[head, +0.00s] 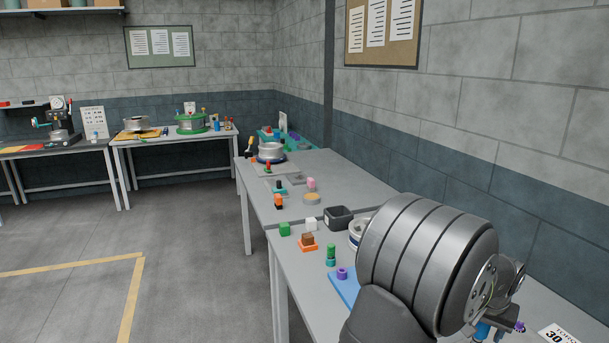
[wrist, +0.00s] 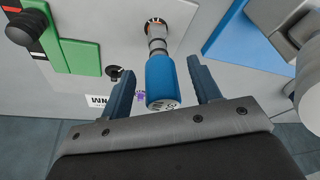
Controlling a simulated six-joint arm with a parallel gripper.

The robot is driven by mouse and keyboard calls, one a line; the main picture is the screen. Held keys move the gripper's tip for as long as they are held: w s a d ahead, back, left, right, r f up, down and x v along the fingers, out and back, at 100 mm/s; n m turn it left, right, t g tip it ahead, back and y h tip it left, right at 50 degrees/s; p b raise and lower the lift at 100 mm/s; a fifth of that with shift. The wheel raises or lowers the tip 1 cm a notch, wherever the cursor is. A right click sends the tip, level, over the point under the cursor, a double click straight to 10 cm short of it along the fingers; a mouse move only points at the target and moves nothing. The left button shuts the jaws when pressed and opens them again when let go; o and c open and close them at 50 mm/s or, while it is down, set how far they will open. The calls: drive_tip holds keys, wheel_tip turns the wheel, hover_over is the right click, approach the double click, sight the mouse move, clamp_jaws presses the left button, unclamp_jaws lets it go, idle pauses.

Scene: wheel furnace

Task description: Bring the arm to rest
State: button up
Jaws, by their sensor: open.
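My gripper (wrist: 159,64) is open in the wrist view, with one dark blue finger on each side of a blue cylindrical tool (wrist: 162,82). Gaps show between the tool and both fingers, so it is not clamped. The tool has a grey and orange neck and a small marked face at its near end. In the head view my grey arm (head: 425,260) fills the lower right over the near bench and hides most of the gripper area.
The wrist view shows a green block with a black knob (wrist: 70,45) at left and a blue panel (wrist: 240,38) at right. The near bench holds a black bin (head: 339,218), a green block (head: 285,229) and a blue mat (head: 344,290). Open floor (head: 190,260) lies left.

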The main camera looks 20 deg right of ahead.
drive_tip(key=shift+v, duration=1.75)
